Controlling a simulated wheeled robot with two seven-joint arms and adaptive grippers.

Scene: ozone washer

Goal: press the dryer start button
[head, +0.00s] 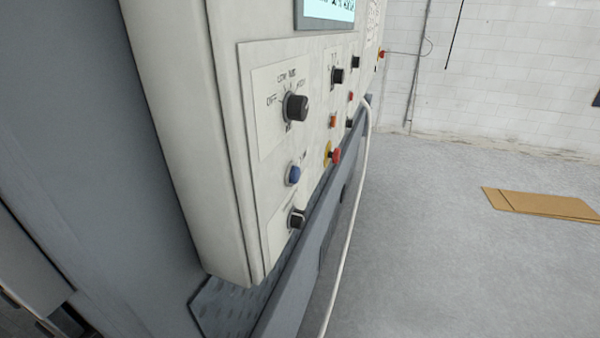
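A cream control panel (245,200) stands close on the left and is seen at a steep angle. It carries a large black rotary knob (297,107) with printed settings around it. Below that is a blue round button (293,174), and lower a second black knob (296,218). Farther along are a red mushroom button on a yellow ring (334,156), an orange button (333,121) and a small red button (351,97). The labels are too small to tell which one is the dryer start button. Neither gripper is in view.
A grey-blue ledge (300,270) runs below the panel, and a pale hose (352,215) hangs down along it. A lit screen (328,10) is at the top. Flat cardboard (540,204) lies on the grey floor at the right. The floor right of the panel is otherwise clear.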

